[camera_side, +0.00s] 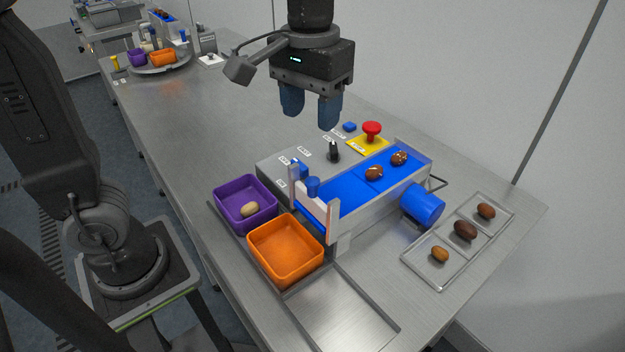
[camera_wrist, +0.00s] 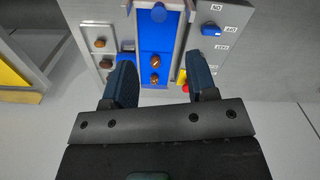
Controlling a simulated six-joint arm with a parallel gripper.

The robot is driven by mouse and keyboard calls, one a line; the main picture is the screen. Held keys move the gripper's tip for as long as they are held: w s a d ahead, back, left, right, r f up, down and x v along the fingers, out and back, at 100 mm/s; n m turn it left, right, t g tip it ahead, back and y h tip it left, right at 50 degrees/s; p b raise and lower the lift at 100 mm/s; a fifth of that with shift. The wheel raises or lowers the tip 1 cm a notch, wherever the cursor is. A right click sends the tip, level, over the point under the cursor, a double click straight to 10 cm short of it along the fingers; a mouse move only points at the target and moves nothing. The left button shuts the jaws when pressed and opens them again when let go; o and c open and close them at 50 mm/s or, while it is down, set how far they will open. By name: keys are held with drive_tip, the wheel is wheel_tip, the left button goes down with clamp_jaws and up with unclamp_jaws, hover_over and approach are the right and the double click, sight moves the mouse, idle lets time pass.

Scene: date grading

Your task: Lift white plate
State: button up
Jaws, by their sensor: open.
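The white plate (camera_side: 315,208) stands upright across the near end of the blue conveyor belt (camera_side: 345,187), like a gate, with a blue knob (camera_side: 313,187) by its top edge. A blue round part (camera_wrist: 159,12) shows at the top of the wrist view, where the plate itself is not clear. My gripper (camera_side: 311,116) is open and empty, pointing down, high above the conveyor unit and apart from the plate. In the wrist view my two dark blue fingers (camera_wrist: 160,70) lie either side of the belt, with two brown dates (camera_wrist: 155,70) showing between them.
A purple bin (camera_side: 228,195) holding a pale date and an empty orange bin (camera_side: 285,268) stand by the plate. A red button (camera_side: 371,130), black switch (camera_side: 334,152) and blue motor (camera_side: 422,205) stick out around the belt. A clear tray (camera_side: 420,278) holds three dates at right.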

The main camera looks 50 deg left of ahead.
sight(312, 180)
wheel_tip(312, 180, down, 14)
drive_tip(key=shift+d+r, duration=0.1)
idle(0.5)
clamp_jaws()
idle(0.4)
